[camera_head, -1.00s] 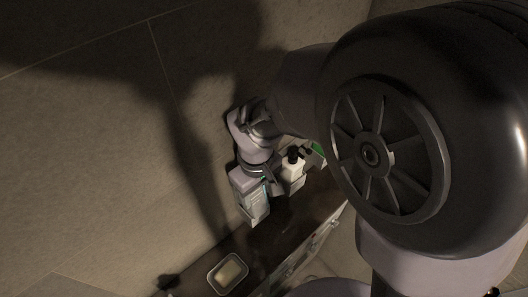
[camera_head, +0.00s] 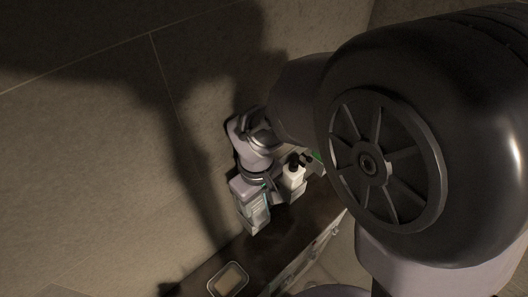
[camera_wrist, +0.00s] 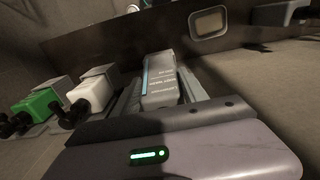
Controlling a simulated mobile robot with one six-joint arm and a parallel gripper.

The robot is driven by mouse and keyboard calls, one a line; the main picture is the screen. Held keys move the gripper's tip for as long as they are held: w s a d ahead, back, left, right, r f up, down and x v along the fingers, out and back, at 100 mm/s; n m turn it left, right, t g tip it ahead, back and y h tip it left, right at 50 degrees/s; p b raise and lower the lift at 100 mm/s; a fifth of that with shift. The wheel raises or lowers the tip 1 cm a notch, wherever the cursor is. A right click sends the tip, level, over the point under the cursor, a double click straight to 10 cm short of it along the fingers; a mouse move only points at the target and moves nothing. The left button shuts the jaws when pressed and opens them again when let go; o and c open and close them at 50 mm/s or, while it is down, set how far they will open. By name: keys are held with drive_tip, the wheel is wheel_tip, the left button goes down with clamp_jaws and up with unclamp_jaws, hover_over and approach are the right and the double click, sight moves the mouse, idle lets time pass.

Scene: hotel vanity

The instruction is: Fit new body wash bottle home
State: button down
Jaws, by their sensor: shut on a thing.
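The body wash bottle (camera_wrist: 160,88) is pale grey with printed lettering and a blue-green stripe on its left edge. My gripper (camera_head: 252,203) is shut on it, with one finger on each side in the wrist view (camera_wrist: 162,98). In the head view the pale block below my gripper shows the bottle's spot close to the wall. The bottle's pump end is hidden by my gripper. I cannot tell whether the bottle sits fully in a holder.
A white pump bottle (camera_wrist: 92,90) and a green pump bottle (camera_wrist: 38,103) stand beside it in grey holders, close to my gripper. A soap dish (camera_head: 228,279) lies on the dark counter (camera_head: 200,274). The tiled wall (camera_head: 80,150) is close behind my gripper.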

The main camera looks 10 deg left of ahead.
drive_tip(key=shift+s, duration=0.1)
drive_tip(key=shift+w+a+r+p, duration=0.1)
drive_tip(key=shift+w+r+p, duration=0.05)
drive_tip(key=shift+w+p, duration=0.15)
drive_tip(key=shift+w+a+r, duration=0.2)
drive_tip(key=shift+w+a, duration=0.25)
idle(0.4)
